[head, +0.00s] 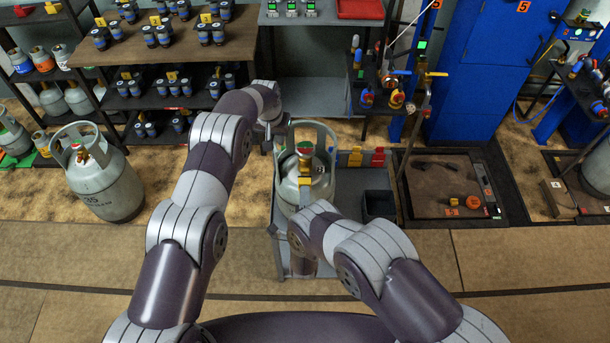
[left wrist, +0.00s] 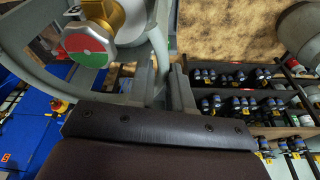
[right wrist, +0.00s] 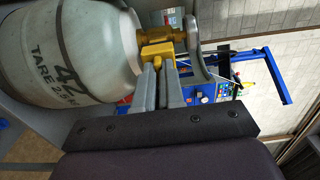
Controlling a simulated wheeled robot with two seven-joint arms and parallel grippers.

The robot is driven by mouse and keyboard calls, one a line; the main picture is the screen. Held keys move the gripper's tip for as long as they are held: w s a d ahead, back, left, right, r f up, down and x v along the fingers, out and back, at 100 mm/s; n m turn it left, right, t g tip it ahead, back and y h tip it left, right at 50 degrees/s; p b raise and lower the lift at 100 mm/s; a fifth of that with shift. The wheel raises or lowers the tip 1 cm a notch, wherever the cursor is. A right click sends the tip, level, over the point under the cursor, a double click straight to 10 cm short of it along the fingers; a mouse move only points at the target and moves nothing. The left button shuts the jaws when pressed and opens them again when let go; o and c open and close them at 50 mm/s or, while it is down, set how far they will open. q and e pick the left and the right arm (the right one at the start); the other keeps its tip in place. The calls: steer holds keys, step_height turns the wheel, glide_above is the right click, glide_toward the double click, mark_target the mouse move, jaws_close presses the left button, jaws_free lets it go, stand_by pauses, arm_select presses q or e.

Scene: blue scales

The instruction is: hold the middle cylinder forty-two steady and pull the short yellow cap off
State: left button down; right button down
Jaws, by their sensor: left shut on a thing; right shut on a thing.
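Cylinder forty-two (head: 286,187) stands upright on a grey cart; its number shows in the right wrist view (right wrist: 85,55). My left gripper (head: 279,138) is shut on a grey upright of its collar (left wrist: 157,40), on the collar's left side in the head view. The left wrist view shows the brass valve and a red, green and white dial (left wrist: 88,47) beside it. My right gripper (right wrist: 158,68) is shut on the short yellow cap (right wrist: 157,50) at the valve's side outlet (right wrist: 178,37). The cap appears seated against the brass outlet; any gap is too small to tell.
The cart (head: 349,188) carries small red and yellow pieces (head: 366,157) and a black bin (head: 379,204) right of the cylinder. Another cylinder (head: 105,185) stands on the floor at left. Shelves of small dark items (head: 165,90) stand behind. The front floor is clear.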

arm_select(q)
steer(key=shift+w+r, duration=0.1)
steer(key=c, duration=1)
jaws_free()
arm_select(e)
steer(key=s, duration=0.5)
steer(key=shift+s, duration=0.4)
arm_select(q)
steer(key=shift+o, duration=0.2)
